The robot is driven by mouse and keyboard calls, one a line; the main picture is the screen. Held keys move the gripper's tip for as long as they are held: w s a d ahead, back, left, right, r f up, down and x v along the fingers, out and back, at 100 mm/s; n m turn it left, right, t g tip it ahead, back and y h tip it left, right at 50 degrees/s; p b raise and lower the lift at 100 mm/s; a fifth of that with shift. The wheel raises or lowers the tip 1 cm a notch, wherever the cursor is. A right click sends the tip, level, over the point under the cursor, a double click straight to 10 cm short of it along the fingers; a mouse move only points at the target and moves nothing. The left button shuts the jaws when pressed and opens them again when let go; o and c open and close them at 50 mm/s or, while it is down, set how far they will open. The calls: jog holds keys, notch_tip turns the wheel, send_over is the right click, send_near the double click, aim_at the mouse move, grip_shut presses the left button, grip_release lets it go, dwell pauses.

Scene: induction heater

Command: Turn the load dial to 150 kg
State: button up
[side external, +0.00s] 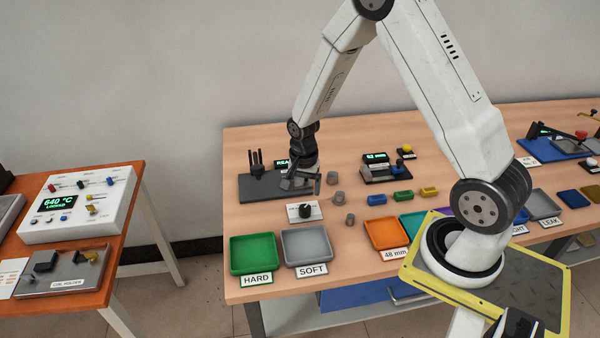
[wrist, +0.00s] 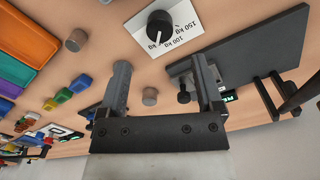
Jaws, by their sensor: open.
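The load dial (wrist: 160,22) is a black round knob on a white plate (wrist: 178,47) marked with kg values, 100 kg and 150 kg among them. A pale mark on the knob faces the labels' side, but I cannot tell surely which value it meets. In the side view the dial (side external: 305,211) sits on the wooden table behind the grey SOFT tray. My gripper (wrist: 161,63) is open and empty, its two fingers spread apart, with the dial beyond the fingertips in the wrist view. In the side view my gripper (side external: 302,182) is above the table, behind the dial and apart from it.
A dark test stand (side external: 262,187) with upright prongs and a green display stands beside my gripper. Small grey cylinders (side external: 340,197) stand to the right of the dial. Green HARD (side external: 253,278) and grey SOFT (side external: 306,263) trays lie in front. Coloured blocks (side external: 403,195) lie farther right.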

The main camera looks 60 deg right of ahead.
aim_at(305, 207)
jog(key=shift+f, duration=0.25)
jog(key=shift+s+f, duration=0.1)
jog(key=shift+f, duration=3.6)
grip_shut()
